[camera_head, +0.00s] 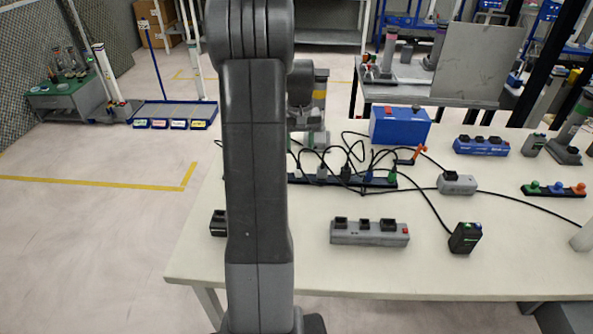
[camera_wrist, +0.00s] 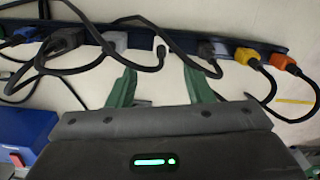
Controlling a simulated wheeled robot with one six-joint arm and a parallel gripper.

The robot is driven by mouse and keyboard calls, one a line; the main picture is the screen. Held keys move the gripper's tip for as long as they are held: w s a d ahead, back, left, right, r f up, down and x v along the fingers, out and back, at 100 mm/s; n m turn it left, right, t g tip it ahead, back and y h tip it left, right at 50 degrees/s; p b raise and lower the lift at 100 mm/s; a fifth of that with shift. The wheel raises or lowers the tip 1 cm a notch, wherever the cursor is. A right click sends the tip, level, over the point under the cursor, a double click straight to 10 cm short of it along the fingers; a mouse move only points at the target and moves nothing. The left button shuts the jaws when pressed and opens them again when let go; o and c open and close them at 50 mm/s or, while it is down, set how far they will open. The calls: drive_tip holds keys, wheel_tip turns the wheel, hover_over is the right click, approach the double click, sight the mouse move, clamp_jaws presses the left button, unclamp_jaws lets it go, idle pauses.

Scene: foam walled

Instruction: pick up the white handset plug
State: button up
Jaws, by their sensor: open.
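The white handset plug (camera_wrist: 158,43) sits in the dark power strip (camera_wrist: 92,30) in the wrist view, between a grey plug (camera_wrist: 115,40) and a dark grey plug (camera_wrist: 208,48). A black cable runs from it towards my gripper. In the head view the white plug (camera_head: 297,174) shows only partly, beside my arm. My gripper (camera_wrist: 160,80) is open, with its two green fingers spread on either side of the white plug's cable. The fingertips stand short of the plug in the picture; their height above the table cannot be told.
Yellow (camera_wrist: 245,55) and orange (camera_wrist: 283,62) plugs stand at right on the strip. Looped black cables lie around the fingers. A blue box (camera_head: 400,127) stands behind the strip. A grey socket block (camera_head: 370,233) and a black box (camera_head: 465,238) lie nearer the table's front.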

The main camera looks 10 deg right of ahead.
sight(299, 162)
wheel_tip(299, 162, down, 9)
drive_tip(key=shift+a+r+p, duration=0.1)
drive_tip(key=shift+r+p, duration=0.05)
drive_tip(key=shift+p, duration=0.15)
clamp_jaws()
idle(0.3)
